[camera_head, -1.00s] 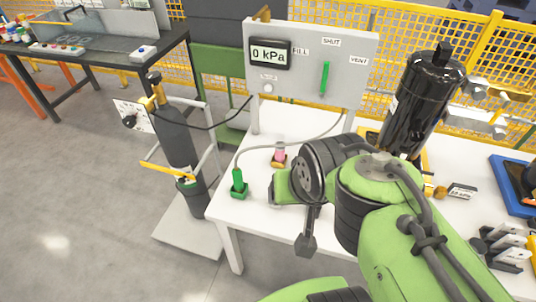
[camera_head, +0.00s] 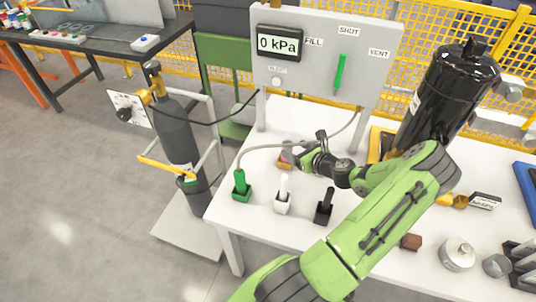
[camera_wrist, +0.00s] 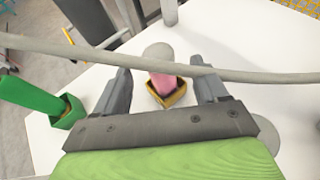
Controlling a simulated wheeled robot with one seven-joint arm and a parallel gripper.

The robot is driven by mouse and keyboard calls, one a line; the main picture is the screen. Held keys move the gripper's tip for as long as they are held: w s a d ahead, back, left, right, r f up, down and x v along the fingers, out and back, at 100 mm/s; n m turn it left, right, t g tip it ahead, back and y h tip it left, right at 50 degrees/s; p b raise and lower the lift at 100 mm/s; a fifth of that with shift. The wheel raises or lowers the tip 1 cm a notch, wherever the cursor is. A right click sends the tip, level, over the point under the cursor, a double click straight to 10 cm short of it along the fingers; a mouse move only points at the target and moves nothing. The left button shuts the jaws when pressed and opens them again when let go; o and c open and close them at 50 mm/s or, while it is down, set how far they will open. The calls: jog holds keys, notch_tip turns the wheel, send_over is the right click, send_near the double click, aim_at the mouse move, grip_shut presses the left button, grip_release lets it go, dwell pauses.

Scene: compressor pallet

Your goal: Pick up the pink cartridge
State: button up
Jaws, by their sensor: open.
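The pink cartridge (camera_wrist: 162,84) stands in a small orange-yellow holder (camera_wrist: 168,99) on the white table, seen in the wrist view between my fingers and a little beyond them. Its top is a grey-white knob (camera_wrist: 158,51). A grey hose passes across it in that view. My gripper (camera_wrist: 166,82) is open, with one finger on either side of the cartridge and a gap on each side. In the head view my gripper (camera_head: 300,158) is over the holder (camera_head: 285,164) and hides most of the cartridge.
A green piece in a green holder (camera_head: 241,187), a white one (camera_head: 283,195) and a black one (camera_head: 324,207) stand near the table's front. The grey hose (camera_head: 262,148) arches from the green piece. A gauge panel (camera_head: 330,62) and black tank (camera_head: 446,95) stand behind.

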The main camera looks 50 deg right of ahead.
aim_at(285, 143)
jog(key=shift+w+f, duration=0.15)
jog(key=shift+w, duration=0.35)
jog(key=b+x, duration=0.1)
jog(key=x, duration=0.4)
jog(key=shift+w+d+f+b, duration=0.1)
jog(key=shift+w+b, duration=0.25)
jog(key=c, duration=1.1)
jog(key=shift+c, duration=0.2)
